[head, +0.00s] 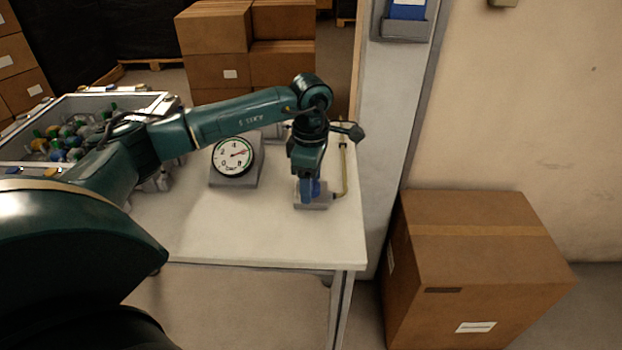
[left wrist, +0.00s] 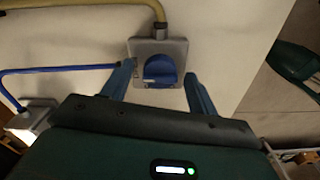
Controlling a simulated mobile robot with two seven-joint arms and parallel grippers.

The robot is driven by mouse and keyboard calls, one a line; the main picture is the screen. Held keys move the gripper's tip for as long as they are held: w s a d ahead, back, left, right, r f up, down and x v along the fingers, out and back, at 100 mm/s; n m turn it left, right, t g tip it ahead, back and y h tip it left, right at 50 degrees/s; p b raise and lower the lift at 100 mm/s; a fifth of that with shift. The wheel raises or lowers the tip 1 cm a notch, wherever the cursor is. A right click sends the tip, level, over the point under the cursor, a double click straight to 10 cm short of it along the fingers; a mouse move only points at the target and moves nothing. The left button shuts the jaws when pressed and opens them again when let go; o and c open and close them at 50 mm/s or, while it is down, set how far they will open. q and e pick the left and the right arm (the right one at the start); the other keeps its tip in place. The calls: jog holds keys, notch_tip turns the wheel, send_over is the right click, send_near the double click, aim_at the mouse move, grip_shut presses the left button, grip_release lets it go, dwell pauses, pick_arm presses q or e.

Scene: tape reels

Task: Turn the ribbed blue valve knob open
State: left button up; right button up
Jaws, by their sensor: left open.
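The blue valve knob (left wrist: 160,70) sits on a square grey valve body (left wrist: 137,48) in the left wrist view. In the head view the grey valve base (head: 312,204) stands on the table near its right edge, and the knob there is mostly hidden by my gripper. My left gripper (head: 311,188) points down over the valve. In the left wrist view its two blue fingers (left wrist: 160,82) are spread, one on each side of the knob. I cannot tell whether they touch it. My right gripper is not in view.
A pressure gauge (head: 233,157) stands left of the valve on the white table (head: 220,230). A yellow hose (head: 344,172) runs by the valve, and a blue hose (left wrist: 60,69) shows in the left wrist view. A crate (head: 140,98) stands behind my left arm. A large carton (head: 480,265) is at right.

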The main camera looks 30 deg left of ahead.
pick_arm(q)
notch_tip(320, 180, up, 13)
jog(key=shift+b, duration=0.3)
dwell(0.6)
